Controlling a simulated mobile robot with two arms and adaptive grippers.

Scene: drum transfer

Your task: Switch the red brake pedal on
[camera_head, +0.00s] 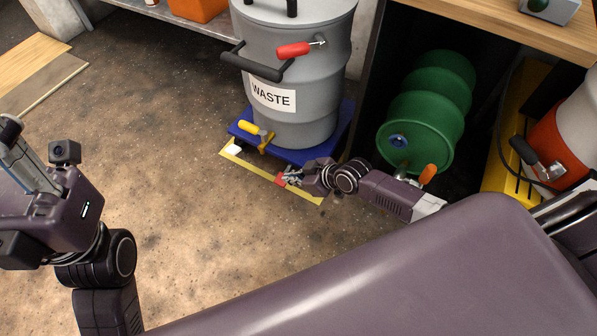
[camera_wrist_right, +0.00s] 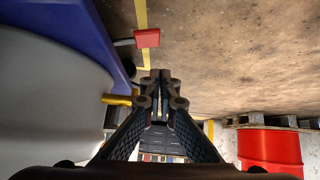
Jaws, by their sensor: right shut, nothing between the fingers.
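The red brake pedal (camera_head: 280,181) is a small red block low at the front edge of the blue dolly (camera_head: 308,154), beside my right gripper (camera_head: 291,177) in the head view. In the right wrist view the pedal (camera_wrist_right: 147,38) sits on a short metal stem from the blue dolly edge, above and slightly left of the fingertips (camera_wrist_right: 161,84). My right gripper is shut and empty. The pedal looks close to the fingers; I cannot tell whether they touch. My left arm (camera_head: 80,205) is at the left; its finger opening cannot be made out.
A grey WASTE drum (camera_head: 305,95) stands on the dolly. A yellow-handled lever (camera_head: 252,129) is at the dolly's left corner. A green drum (camera_head: 430,105) lies under the bench at right. Yellow tape (camera_head: 240,160) marks the floor.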

